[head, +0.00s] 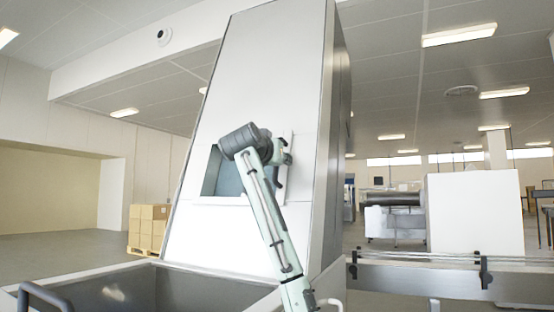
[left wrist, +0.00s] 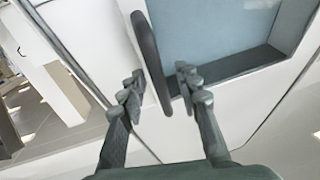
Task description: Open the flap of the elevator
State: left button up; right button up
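The elevator (head: 262,70) is a tall white housing in the middle of the head view. Its front has a rectangular recessed opening (head: 224,178), partly covered by my arm; its pale blue-grey inside (left wrist: 225,35) also shows in the left wrist view. A dark, curved flap handle (left wrist: 149,52) stands beside this opening. My left gripper (head: 283,160) is at the opening's right side in the head view. In the left wrist view its fingers (left wrist: 160,82) are apart, with the handle between them, closer to the left finger. Whether either finger touches it is unclear. My right gripper is not visible.
A grey metal bin (head: 125,290) with a dark handle (head: 42,297) is at the elevator's foot. A conveyor with a rail (head: 440,262) runs along the lower right. Stacked cartons (head: 148,230) stand on a pallet at the left. Open floor lies farther left.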

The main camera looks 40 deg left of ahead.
pick_arm(q)
jog(key=shift+c, duration=0.2)
grip_shut()
